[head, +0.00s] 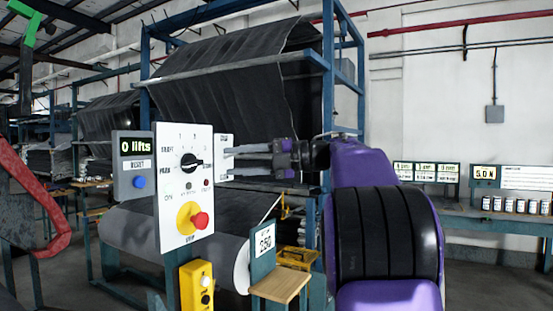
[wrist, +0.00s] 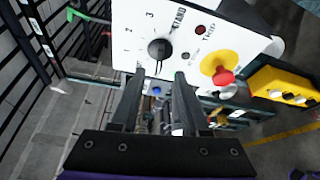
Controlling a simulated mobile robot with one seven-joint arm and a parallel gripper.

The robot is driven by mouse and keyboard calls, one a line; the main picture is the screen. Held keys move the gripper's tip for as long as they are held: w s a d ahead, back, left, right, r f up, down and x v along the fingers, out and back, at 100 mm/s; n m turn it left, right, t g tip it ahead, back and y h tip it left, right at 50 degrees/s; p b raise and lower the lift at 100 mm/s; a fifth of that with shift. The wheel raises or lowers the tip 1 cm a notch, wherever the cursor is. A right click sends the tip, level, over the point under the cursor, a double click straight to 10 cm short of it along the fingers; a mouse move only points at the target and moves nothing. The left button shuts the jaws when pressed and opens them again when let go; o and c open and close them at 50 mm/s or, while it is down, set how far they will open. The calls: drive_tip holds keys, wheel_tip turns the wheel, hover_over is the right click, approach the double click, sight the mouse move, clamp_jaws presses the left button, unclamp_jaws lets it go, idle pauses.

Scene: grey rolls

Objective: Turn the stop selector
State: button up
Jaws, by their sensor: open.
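The white control panel (head: 172,232) stands upright at the left centre of the head view. Its black round selector knob (head: 189,162) has position marks around it, including numbers. The knob also shows near the top centre of the wrist view (wrist: 159,49). Below it on the panel is a red stop button (head: 200,220) on a yellow base, which also shows in the wrist view (wrist: 223,77). My gripper (head: 230,160) reaches in from the right. Its fingers are open and empty, apart from the knob. In the wrist view the two fingertips (wrist: 159,75) lie just below the knob, one to each side.
A grey box with a "0 lifts" display (head: 135,147) and a blue button adjoins the panel's left. A yellow button box (head: 196,287) is below. A large grey roll (head: 135,238) lies behind. A "250" sign (head: 263,243) and wooden board (head: 280,286) stand below my arm.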

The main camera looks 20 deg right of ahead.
drive_tip(key=v, duration=1)
